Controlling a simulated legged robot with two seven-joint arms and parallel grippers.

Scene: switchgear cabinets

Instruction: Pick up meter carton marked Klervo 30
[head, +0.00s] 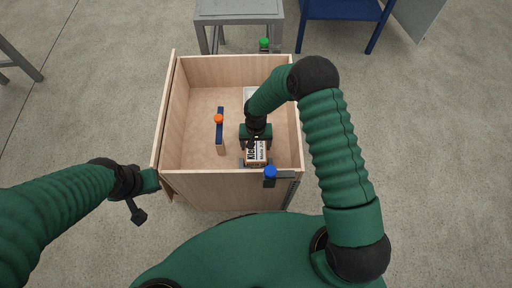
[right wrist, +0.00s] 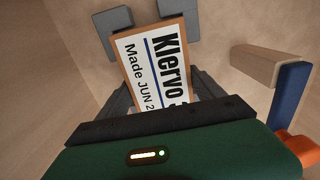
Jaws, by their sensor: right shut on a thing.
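The meter carton (head: 256,157) is a small brown box with a white label, inside the wooden crate near its front right. In the right wrist view the carton (right wrist: 152,70) shows the print "Klervo 3", cut off at the edge, and "Made JUN 2". My right gripper (head: 255,150) reaches down into the crate and is shut on the carton, with its fingers on both sides of it. The carton's underside is hidden. My left gripper (head: 142,195) is outside the crate by its left wall; its jaws are unclear.
The wooden crate (head: 225,185) has an open top and walls around the carton. A blue-and-wood piece with an orange knob (head: 219,119) stands left of the carton. A pale item (head: 250,93) lies behind. A blue knob (head: 270,172) is at the front right; a grey table (head: 238,9) stands beyond.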

